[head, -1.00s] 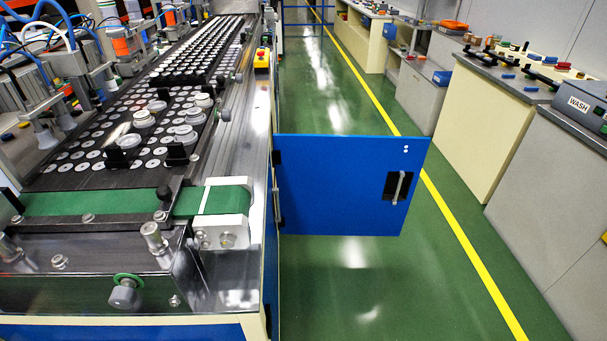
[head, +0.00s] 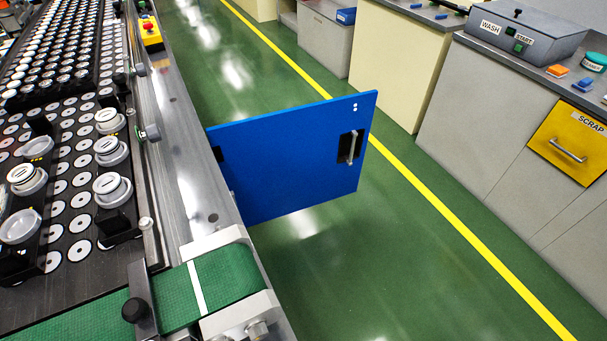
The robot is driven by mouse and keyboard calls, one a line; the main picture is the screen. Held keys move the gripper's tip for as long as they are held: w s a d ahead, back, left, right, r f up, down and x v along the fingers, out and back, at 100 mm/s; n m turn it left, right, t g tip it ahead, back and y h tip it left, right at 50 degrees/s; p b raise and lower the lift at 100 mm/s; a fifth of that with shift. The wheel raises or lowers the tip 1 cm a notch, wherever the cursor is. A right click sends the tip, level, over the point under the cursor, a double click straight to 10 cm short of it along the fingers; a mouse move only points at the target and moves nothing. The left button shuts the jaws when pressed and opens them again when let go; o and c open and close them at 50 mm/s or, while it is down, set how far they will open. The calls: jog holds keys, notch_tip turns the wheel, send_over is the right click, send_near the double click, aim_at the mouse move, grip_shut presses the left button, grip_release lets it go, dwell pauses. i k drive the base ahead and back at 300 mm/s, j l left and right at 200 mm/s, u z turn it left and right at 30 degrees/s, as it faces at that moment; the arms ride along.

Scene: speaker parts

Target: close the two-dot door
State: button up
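The two-dot door (head: 285,155) is a blue panel in the middle of the head view. Two white dots (head: 355,107) show near its upper right corner. A silver bar handle (head: 351,147) sits in a dark recess near its right edge. The door stands open, sticking out from the right side of the machine (head: 180,150) over the green floor. Its left edge meets the machine's side, and the hinges there are mostly hidden. My gripper is not in view.
A green belt (head: 225,275) and trays of round parts are on the machine at left. Grey and cream cabinets (head: 480,120) line the right side, with a yellow SCRAP drawer (head: 570,146). Green floor (head: 400,270) with a yellow line (head: 440,205) lies free between.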

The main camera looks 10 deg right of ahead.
aim_at(283, 162)
jog(key=i+l, duration=0.4)
jog(key=l, duration=0.2)
jog(key=i+l, duration=0.25)
jog(key=i, duration=0.25)
jog(key=i+l+z, duration=0.1)
jog(key=i+l, duration=0.2)
jog(key=i, duration=0.2)
